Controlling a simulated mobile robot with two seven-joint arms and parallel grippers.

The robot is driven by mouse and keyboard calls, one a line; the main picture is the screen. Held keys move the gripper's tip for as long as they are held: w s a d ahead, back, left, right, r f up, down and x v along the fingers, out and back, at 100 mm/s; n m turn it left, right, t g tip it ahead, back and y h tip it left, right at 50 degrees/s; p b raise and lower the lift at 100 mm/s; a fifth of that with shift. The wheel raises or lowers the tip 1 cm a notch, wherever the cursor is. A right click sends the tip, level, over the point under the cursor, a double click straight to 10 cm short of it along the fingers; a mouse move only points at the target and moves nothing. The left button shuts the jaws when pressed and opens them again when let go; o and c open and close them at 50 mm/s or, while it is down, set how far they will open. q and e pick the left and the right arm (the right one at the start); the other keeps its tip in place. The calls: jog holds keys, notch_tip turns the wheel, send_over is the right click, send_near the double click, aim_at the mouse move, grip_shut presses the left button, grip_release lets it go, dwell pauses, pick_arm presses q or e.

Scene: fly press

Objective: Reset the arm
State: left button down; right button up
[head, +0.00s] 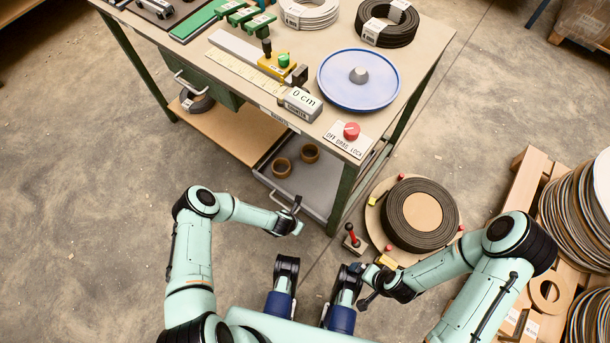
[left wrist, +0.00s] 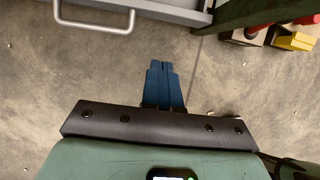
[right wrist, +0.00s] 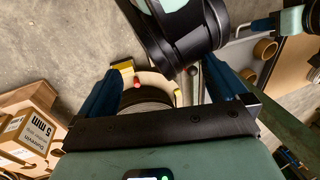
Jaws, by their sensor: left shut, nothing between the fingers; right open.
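A length counter (head: 302,104) reading "0 cm" stands on the workbench, beside a yellow unit (head: 284,68) with black and green knobs. A red knob (head: 351,131) sits on a plate marked OFF, DRAG, LOCK. A small red-handled lever (head: 351,237) stands upright on the floor near a turntable (head: 374,222) holding a dark coil (head: 407,224). No part is plainly labelled as the arm. My left gripper (head: 297,208) is shut and empty; its blue fingers (left wrist: 163,85) are near a tray handle (left wrist: 95,20), apart from it. My right gripper (head: 361,286) is open and empty.
A blue disc (head: 358,93) and cable coils (head: 391,27) lie on the bench. Two brown rings (head: 296,160) sit in the lower tray (head: 318,190). Pallets with reels (head: 580,215) stand at the right. The floor at the left is clear.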

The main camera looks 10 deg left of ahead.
pick_arm(q)
jog(key=s+a+r+m+g+h, duration=0.1)
jog(key=s+a+r+m, duration=0.1)
jog(key=s+r+m, duration=0.95)
jog(key=s+a+r+m+g, duration=0.1)
jog(key=s+r+m, duration=0.45)
jog(key=m, duration=1.05)
jog(key=s+d+r+g+p, duration=0.1)
jog(key=s+r+p, duration=0.1)
jog(key=r+p, duration=0.6)
jog(key=s+d+r+g+p, duration=0.1)
jog(key=s+r+g+p, duration=0.1)
jog(key=r+p, duration=0.6)
jog(key=shift+s+d+h+p, duration=0.25)
jog(key=shift+s+h+p, duration=0.15)
jog(key=shift+p, duration=0.35)
pick_arm(e)
jog(key=s+a+r+g, duration=0.1)
jog(key=s+r, duration=0.1)
jog(key=r, duration=0.6)
jog(key=s+a+r+g, duration=0.1)
jog(key=s+r, duration=0.2)
jog(key=r, duration=0.6)
jog(key=shift+a+r+n+g+y, duration=0.3)
jog(key=shift+a+y, duration=0.05)
jog(key=shift+y, duration=0.05)
pick_arm(q)
jog(key=shift+r, duration=0.1)
pick_arm(e)
jog(key=shift+s, duration=0.15)
